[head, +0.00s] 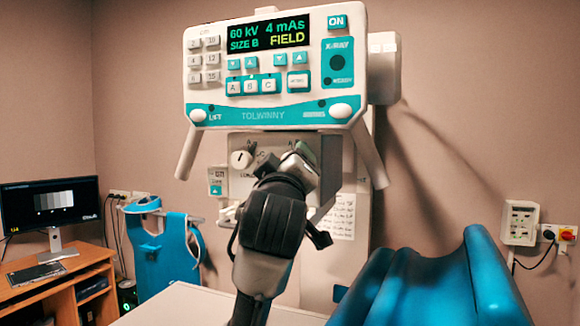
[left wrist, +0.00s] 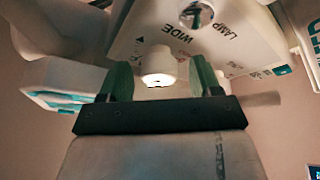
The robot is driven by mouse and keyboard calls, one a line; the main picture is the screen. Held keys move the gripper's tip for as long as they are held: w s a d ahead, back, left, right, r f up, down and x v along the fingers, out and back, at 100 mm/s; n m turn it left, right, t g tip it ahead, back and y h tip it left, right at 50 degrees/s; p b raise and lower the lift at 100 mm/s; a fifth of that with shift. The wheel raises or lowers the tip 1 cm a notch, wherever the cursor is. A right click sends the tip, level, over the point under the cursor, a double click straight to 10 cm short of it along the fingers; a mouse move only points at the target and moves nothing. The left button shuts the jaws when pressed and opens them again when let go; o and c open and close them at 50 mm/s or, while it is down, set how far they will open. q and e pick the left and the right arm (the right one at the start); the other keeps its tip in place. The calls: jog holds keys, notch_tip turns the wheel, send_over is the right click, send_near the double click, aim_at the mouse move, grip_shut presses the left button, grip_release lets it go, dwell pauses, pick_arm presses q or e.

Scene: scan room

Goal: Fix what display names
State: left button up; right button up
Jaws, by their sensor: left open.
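The display (head: 268,32) on the white-and-teal x-ray tube head reads "60 kV 4 mAs SIZE B" and, in yellow, "FIELD". Below it hangs a box (head: 236,184) with a white knob (head: 241,160) on its left. My left gripper (head: 300,160) is at the right part of this box and covers much of it. In the left wrist view my open gripper (left wrist: 160,80) has a white round knob (left wrist: 158,66) between its green fingers, with gaps visible beside it. "WIDE" and "LAMP" are printed near that knob. A shiny round part (left wrist: 196,14) is above. My right gripper is not in view.
Two handles (head: 188,152) slope down from the tube head's sides. A blue padded thing (head: 430,285) fills the lower right. A pale table top (head: 175,305) lies below. A monitor (head: 50,202) on a desk and a blue apron (head: 160,255) are at left.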

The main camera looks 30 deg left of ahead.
pick_arm(q)
jog(key=b+v, duration=0.3)
jog(key=v, duration=0.8)
jog(key=shift+b, duration=0.3)
jog(key=shift+w+a, duration=0.1)
